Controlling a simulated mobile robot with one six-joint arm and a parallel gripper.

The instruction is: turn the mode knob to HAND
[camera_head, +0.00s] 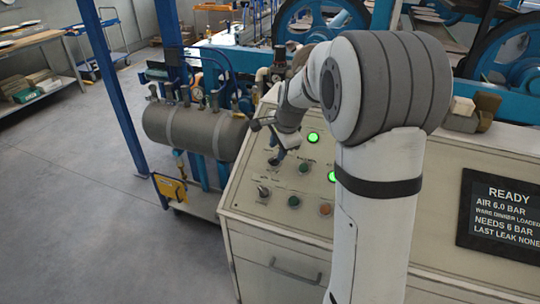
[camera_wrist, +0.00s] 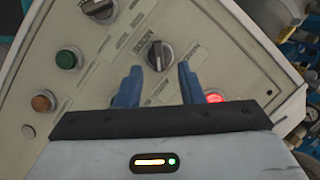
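A black rotary knob (camera_wrist: 160,55) with a pale mark sits on the sloped cream panel in the wrist view, just ahead of and between my fingertips. My gripper (camera_wrist: 158,72) is open, with a blue finger on each side of the knob and no clear contact. In the head view my gripper (camera_head: 282,152) is over the panel's upper left. A second black knob (camera_wrist: 100,8) is at the wrist view's top edge; it also shows in the head view (camera_head: 264,191).
A green button (camera_wrist: 68,58) and an orange button (camera_wrist: 43,101) line up with the second knob. A red lit lamp (camera_wrist: 213,98) is close beside my right finger. A dark display (camera_head: 505,216) reads READY, AIR 6.0 BAR. A grey tank (camera_head: 195,130) stands left of the panel.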

